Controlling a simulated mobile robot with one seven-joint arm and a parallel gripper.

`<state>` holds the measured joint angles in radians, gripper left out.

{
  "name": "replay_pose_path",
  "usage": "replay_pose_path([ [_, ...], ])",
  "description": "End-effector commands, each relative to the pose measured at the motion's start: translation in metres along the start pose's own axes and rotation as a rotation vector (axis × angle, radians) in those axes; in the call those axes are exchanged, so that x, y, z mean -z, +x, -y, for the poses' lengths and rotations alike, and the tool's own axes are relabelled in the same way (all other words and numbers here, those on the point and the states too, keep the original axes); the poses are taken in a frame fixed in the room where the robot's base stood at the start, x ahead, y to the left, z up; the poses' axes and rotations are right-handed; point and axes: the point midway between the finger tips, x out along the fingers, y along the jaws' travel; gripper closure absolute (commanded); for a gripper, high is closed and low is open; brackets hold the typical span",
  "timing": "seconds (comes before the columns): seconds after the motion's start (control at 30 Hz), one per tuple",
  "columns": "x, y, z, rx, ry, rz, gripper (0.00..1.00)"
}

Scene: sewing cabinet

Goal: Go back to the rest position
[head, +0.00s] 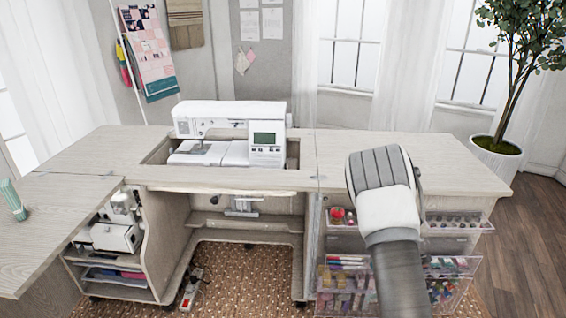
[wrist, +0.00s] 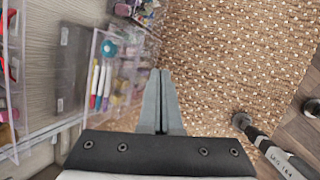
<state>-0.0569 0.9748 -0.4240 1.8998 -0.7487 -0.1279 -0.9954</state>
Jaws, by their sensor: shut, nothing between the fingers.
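My gripper (wrist: 159,98) shows in the wrist view with its two grey fingers together and nothing between them. It points down over the patterned brown rug, just right of the clear door bins. In the head view my arm rises in front of the cabinet's right side, and the gripper's fingers are hidden behind it. The sewing cabinet (head: 400,162) stands open, with a white sewing machine (head: 228,135) set in its top.
Clear bins (head: 458,226) with sewing supplies hang at the cabinet's right; bins (wrist: 97,85) are close left of my gripper. A serger (head: 112,236) sits on the left shelf. A potted plant (head: 497,150) stands at the right.

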Motion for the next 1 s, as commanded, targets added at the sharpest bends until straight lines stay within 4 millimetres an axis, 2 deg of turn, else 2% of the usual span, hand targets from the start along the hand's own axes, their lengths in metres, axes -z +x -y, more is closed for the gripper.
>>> replay_pose_path([
  [0.03,-0.004,-0.021,-0.012,-0.016,0.074,0.005,1.00],
  [0.2,-0.013,-0.084,-0.034,-0.039,0.313,0.013,1.00],
  [0.47,-0.019,-0.181,-0.046,-0.058,0.656,-0.015,1.00],
  [0.73,-0.012,-0.279,-0.035,-0.053,0.976,-0.082,1.00],
  [1.0,0.004,-0.366,-0.001,-0.020,1.253,-0.171,1.00],
])
